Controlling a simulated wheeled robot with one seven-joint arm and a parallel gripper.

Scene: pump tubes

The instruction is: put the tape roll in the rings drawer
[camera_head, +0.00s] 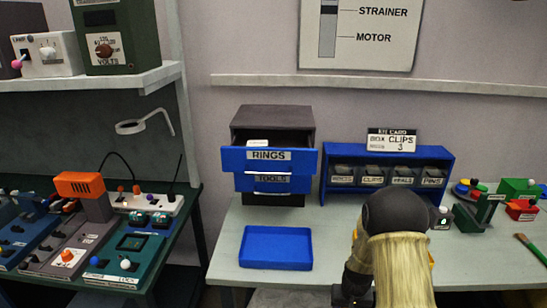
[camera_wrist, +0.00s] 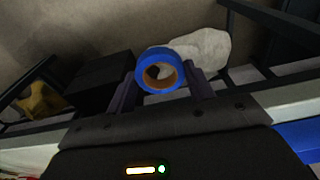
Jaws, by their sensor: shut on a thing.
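The tape roll (camera_wrist: 143,70) is a blue ring with an orange-brown core. In the wrist view it sits between the two fingers of my gripper (camera_wrist: 163,86), which is shut on it. In the head view my arm covers the lower right, and I cannot make out the roll or the fingers. The rings drawer (camera_head: 300,157) is the top blue drawer of a dark cabinet (camera_head: 273,115) on the table. It is pulled out, its label reads RINGS, and a small white item shows inside. The held roll is apart from the drawer.
The tools drawer (camera_head: 300,184) is below. A blue tray (camera_head: 243,262) lies on the table in front. A blue bin rack (camera_head: 326,163) with a sign stands to the right. A side bench with devices is at left, and a wall shelf (camera_head: 370,84) runs above.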

